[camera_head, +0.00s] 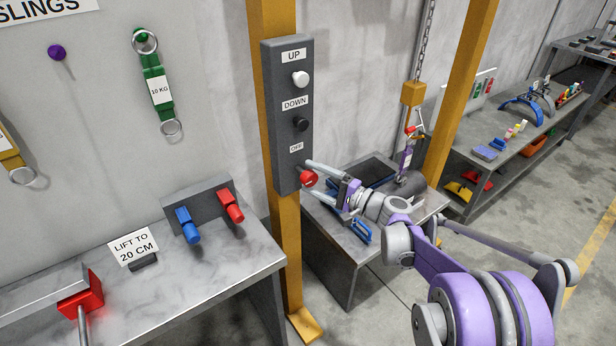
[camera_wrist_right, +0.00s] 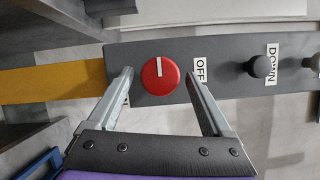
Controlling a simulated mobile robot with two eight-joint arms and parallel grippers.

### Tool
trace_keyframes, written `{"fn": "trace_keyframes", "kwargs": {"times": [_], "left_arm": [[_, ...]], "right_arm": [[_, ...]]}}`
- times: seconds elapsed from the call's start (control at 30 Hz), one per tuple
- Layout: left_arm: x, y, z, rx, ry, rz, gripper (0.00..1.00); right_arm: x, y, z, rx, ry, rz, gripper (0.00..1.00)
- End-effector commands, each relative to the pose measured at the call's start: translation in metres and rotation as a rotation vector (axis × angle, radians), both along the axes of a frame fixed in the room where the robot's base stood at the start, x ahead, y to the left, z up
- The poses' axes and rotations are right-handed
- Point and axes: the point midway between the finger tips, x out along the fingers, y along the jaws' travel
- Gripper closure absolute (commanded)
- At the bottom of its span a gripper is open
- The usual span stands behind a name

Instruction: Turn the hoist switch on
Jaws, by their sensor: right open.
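The hoist control box (camera_head: 287,125) is a tall dark grey panel on a yellow post. It carries a white UP button (camera_head: 300,79), a black DOWN button (camera_head: 301,123) and a red round switch (camera_head: 309,178) beside an OFF label (camera_head: 296,148). In the right wrist view the red switch (camera_wrist_right: 160,75) shows a white line mark, and the OFF label (camera_wrist_right: 200,72) is beside it. My right gripper (camera_head: 312,172) is open at the red switch, with one finger on either side in the wrist view (camera_wrist_right: 160,85). Contact cannot be told. My left gripper is not in view.
A bench (camera_head: 200,285) at the left holds a "LIFT TO 20 CM" sign (camera_head: 134,247) and blue and red handles. Behind my right arm a low table (camera_head: 330,235) stands under a hanging chain hoist (camera_head: 412,93). Shelves (camera_head: 480,165) with gear stand at the right.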

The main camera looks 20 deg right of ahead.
Motion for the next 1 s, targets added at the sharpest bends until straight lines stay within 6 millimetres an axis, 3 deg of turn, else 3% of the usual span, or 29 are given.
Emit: {"fn": "trace_keyframes", "kwargs": {"times": [0.2, 0.43, 1.0], "left_arm": [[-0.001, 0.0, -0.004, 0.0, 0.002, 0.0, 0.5], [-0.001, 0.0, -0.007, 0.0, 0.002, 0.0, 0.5], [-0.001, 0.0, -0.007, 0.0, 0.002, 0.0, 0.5]], "right_arm": [[-0.034, -0.033, -0.003, 0.0, 0.001, -0.005, 0.16], [-0.059, -0.055, -0.003, 0.0, 0.0, -0.002, 0.16], [-0.066, -0.06, -0.003, 0.001, 0.001, 0.0, 0.16]]}}
